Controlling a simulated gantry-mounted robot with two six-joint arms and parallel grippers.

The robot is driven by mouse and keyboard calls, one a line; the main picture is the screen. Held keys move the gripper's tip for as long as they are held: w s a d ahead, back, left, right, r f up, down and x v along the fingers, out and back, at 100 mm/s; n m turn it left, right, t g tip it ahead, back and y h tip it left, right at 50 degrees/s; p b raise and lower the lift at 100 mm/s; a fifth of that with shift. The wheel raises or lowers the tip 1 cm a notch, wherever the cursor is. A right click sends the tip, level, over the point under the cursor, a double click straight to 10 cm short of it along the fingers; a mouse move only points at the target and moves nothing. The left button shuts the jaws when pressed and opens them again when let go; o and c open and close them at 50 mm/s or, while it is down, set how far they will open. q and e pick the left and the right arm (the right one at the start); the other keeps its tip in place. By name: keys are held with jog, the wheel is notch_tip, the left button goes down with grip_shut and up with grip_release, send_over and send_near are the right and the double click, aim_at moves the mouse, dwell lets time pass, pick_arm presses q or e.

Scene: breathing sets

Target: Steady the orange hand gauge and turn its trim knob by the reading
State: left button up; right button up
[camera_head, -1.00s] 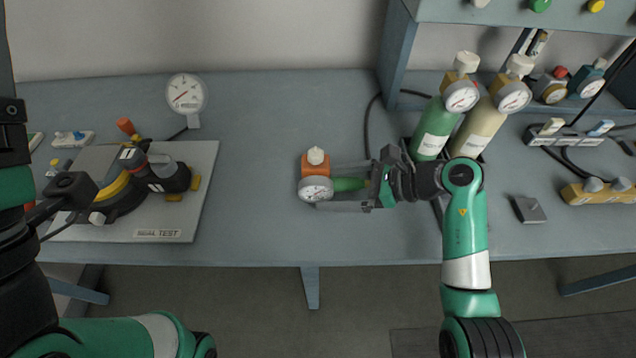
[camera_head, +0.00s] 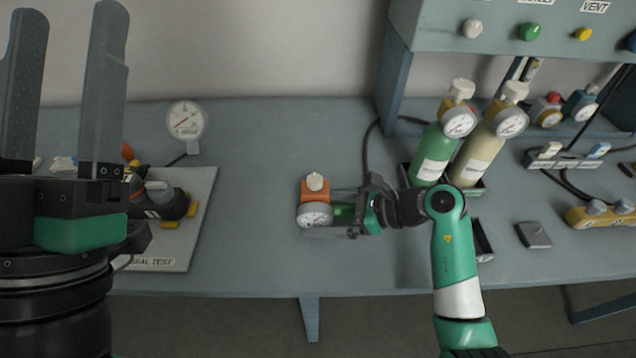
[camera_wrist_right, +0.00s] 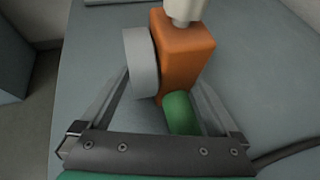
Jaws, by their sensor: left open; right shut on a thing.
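The orange hand gauge (camera_head: 314,189) is at the middle of the bench, with a round dial (camera_head: 314,215) facing the front and a cream trim knob (camera_head: 315,181) on top. In the right wrist view its orange body (camera_wrist_right: 184,52) stands between the fingers, with a green handle (camera_wrist_right: 181,113) pointing back to the palm. My right gripper (camera_head: 330,212) is shut on the gauge from the right. My left gripper (camera_head: 65,90) is open and empty, its fingers pointing up, large at the left and apart from the gauge. The dial's needle is too small to read.
A round dial on a stand (camera_head: 186,121) is at the back left. A seal test board (camera_head: 200,225) with a mask lies left, partly hidden by my left gripper. Green (camera_head: 433,155) and cream (camera_head: 476,150) cylinders stand right of the gauge. The bench between board and gauge is clear.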

pick_arm(q)
jog(key=w+d+f+m+g+h, duration=0.1)
jog(key=w+d+f+g, duration=0.15)
jog(key=f, duration=0.35)
jog(key=w+d+f+g+h, duration=0.1)
jog(key=w+d+f+g, duration=0.1)
jog(key=d+f, duration=0.35)
jog(key=m+g, duration=0.1)
jog(key=g, duration=0.3)
send_near(317, 175)
jog(key=f, duration=0.1)
jog(key=shift+h, duration=0.4)
jog(key=x, duration=1.2)
jog(key=shift+w+a, duration=0.25)
jog(key=shift+w, duration=0.05)
grip_shut()
